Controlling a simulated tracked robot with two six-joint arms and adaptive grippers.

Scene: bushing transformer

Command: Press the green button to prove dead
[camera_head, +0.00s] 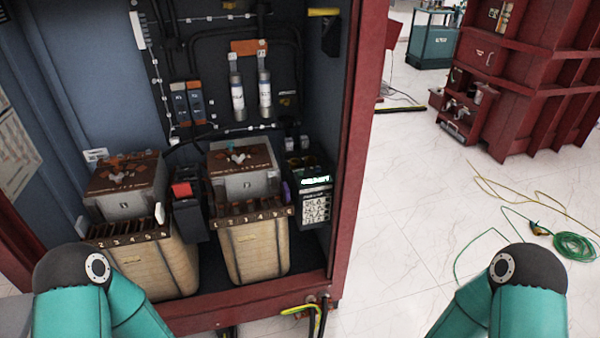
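No green button can be made out at this size. A dark control unit (312,200) with a small lit, greenish-white display and a pale keypad or label panel stands at the right inside the open cabinet. A dark device with a red block (182,190) stands between the two transformers. The left transformer (150,255) and the right transformer (252,250) have tan ribbed lower bodies and grey, rust-topped upper parts. Only bent teal links of my two arms show at the bottom left and bottom right. Neither gripper is in view.
The red cabinet frame (358,150) borders the opening on the right, with a low sill (235,308) in front. Cables hang by the sill. A green hose coil (574,246) lies on the white floor at right. A red ribbed unit (530,80) stands behind. The floor between is mostly clear.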

